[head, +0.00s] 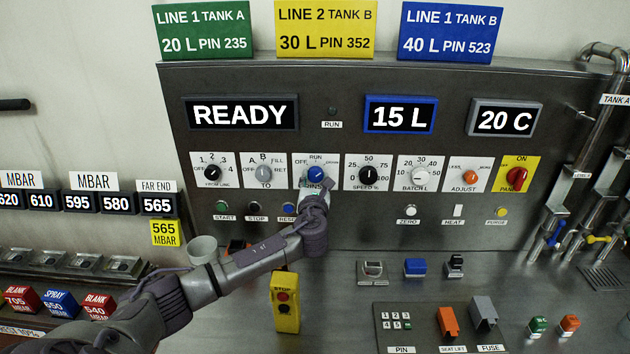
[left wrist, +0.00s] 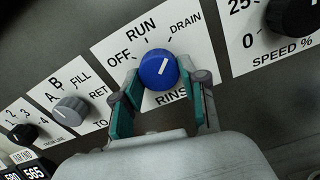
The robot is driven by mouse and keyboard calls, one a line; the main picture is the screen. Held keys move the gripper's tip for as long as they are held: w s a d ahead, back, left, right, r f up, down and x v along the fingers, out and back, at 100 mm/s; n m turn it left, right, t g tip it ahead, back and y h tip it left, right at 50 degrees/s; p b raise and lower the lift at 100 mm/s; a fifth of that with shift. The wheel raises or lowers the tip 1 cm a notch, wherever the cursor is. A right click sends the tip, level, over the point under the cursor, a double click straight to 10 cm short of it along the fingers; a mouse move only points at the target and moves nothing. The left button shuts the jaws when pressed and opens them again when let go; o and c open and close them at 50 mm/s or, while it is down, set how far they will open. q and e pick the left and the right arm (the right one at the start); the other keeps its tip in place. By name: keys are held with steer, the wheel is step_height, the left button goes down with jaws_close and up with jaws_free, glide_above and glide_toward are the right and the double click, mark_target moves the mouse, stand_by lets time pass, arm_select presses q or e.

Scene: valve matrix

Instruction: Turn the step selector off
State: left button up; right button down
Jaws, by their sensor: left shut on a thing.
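The step selector is a blue knob (head: 316,174) on a white plate marked OFF, RUN and DRAIN, with a partly hidden label that starts "RINS". In the left wrist view the blue knob (left wrist: 158,69) has a white pointer line slanting up and right, nearer the DRAIN mark than OFF. My left gripper (head: 316,192) reaches the plate from below. In the left wrist view the gripper (left wrist: 164,88) has its teal-padded fingers on either side of the knob, shut on it. My right gripper is not in view.
A grey selector (head: 264,172) is just left and a black SPEED knob (head: 368,175) just right. Buttons including a green START (head: 222,207) sit below. A yellow STOP box (head: 285,302) stands under my left forearm. The display (head: 242,114) reads READY.

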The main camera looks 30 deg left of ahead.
arm_select(q)
steer(key=shift+f, duration=0.1)
steer(key=n+b, duration=0.2)
steer(key=n, duration=0.3)
steer(key=shift+d+n, duration=0.1)
steer(key=shift+n, duration=0.3)
steer(key=n+b, duration=0.2)
steer(key=n, duration=0.1)
steer(key=shift+n, duration=0.3)
steer(key=n+b, duration=0.2)
steer(key=n, duration=0.3)
steer(key=shift+w+d+n, duration=0.1)
steer(key=shift+n, duration=0.2)
steer(key=shift+n+b, duration=0.7)
steer(key=shift+n, duration=0.5)
steer(key=shift+r+n+b, duration=0.25)
steer(key=shift+n+b, duration=0.15)
steer(key=shift+n, duration=0.7)
steer(key=o, duration=1.1)
steer(key=shift+o, duration=0.2)
